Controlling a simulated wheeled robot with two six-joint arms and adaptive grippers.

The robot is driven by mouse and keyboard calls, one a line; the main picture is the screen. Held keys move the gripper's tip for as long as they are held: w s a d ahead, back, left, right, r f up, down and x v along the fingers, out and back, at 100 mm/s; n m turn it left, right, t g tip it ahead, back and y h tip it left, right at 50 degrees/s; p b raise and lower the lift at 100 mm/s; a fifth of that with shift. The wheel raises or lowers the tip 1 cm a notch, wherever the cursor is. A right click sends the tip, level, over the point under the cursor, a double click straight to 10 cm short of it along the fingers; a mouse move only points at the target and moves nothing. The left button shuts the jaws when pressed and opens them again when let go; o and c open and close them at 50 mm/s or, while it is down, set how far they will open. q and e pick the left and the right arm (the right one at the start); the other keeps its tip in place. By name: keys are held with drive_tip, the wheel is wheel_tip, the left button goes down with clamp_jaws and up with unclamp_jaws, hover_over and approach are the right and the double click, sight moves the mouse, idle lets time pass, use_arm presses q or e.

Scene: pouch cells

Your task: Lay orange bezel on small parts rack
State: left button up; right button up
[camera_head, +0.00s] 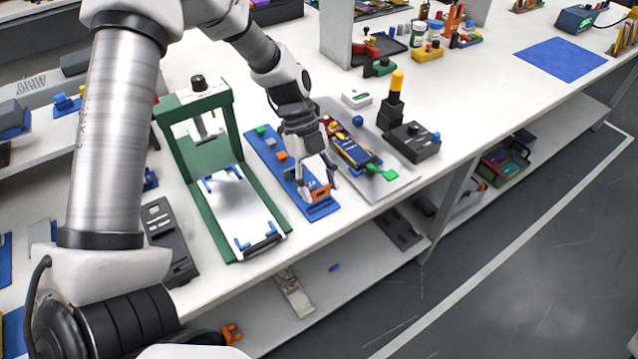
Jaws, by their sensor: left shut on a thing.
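The orange bezel (319,194) is a small frame-like piece at the near end of the blue small parts rack (323,210). My left gripper (318,187) points down over that end of the rack and is shut on the bezel. The bezel is low over the rack, and I cannot tell whether it touches it. The gripper fingers hide part of the bezel and of the rack. My right gripper is not in view.
Other small blocks, one green (261,131) and one orange (281,156), sit farther up the rack. A green press frame (186,150) stands left of it. A grey tray (397,183) with a multimeter-like device lies close on the right. The bench's front edge is near.

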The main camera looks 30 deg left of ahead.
use_arm(q)
drive_tip(key=shift+f, duration=0.1)
drive_tip(key=shift+f+b, duration=0.35)
drive_tip(key=shift+b, duration=0.05)
drive_tip(key=shift+f+b, duration=0.95)
drive_tip(key=shift+f, duration=0.1)
drive_tip(key=o, duration=0.8)
drive_tip(key=shift+o, duration=0.2)
drive_tip(key=shift+r, duration=0.1)
drive_tip(key=v, duration=1.2)
